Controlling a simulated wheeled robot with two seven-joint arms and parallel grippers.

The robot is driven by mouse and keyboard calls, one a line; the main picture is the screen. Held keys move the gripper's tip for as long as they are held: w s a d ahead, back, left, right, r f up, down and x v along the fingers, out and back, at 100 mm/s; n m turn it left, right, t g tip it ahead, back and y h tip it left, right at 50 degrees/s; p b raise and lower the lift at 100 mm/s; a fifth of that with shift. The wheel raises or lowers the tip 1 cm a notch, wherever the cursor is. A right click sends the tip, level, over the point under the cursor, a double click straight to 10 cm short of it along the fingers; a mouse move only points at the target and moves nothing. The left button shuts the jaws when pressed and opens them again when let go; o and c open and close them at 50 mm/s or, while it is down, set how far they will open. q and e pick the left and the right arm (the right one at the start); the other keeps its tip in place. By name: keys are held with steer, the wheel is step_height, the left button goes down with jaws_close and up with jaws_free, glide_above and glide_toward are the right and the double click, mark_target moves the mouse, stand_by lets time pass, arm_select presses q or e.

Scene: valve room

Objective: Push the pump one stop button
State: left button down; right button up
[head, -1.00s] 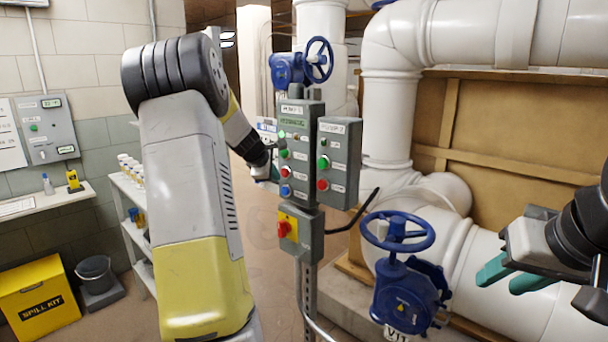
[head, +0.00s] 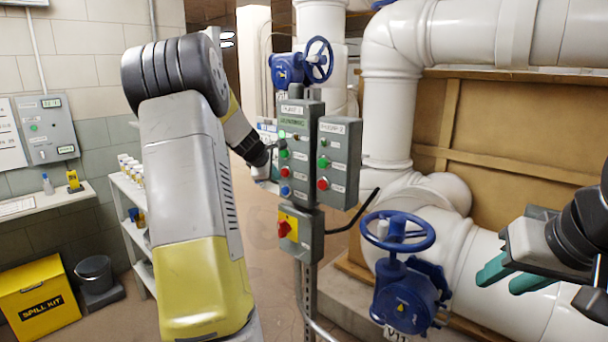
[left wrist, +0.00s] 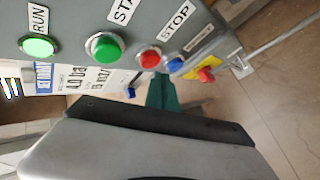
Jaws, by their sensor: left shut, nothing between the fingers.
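The left-hand grey control panel (head: 297,118), taken as pump one's, stands on a post in the head view. It has a lit green lamp, a green button, a red button (head: 285,172) and a blue button. In the left wrist view the red stop button (left wrist: 150,58) sits beside a STOP label (left wrist: 175,20). My left gripper (head: 271,174) is shut and empty, just left of the panel's lower buttons. Its teal fingertips (left wrist: 162,90) show close to the red button; I cannot tell whether they touch it. My right gripper (head: 508,275) is far right, away from the panel; its opening is unclear.
A second panel (head: 339,150) with green and red buttons adjoins on the right. A yellow box with a red switch (head: 287,229) sits below. A blue valve wheel (head: 398,232) and white pipes stand to the right; a shelf (head: 128,190) is at left.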

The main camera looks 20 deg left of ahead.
arm_select(q)
steer(key=shift+w, duration=0.15)
steer(key=shift+w+d, duration=0.2)
steer(key=shift+w, duration=0.05)
steer(key=shift+w+d, duration=0.15)
steer(key=shift+w, duration=0.3)
stand_by(0.8)
steer(key=shift+s, duration=0.15)
steer(key=shift+s+a, duration=0.3)
steer(key=shift+s, duration=0.35)
steer(key=s, duration=0.1)
steer(key=s+a, duration=0.1)
steer(key=s, duration=0.1)
steer(key=s+a, duration=0.1)
steer(key=shift+s, duration=0.35)
stand_by(0.7)
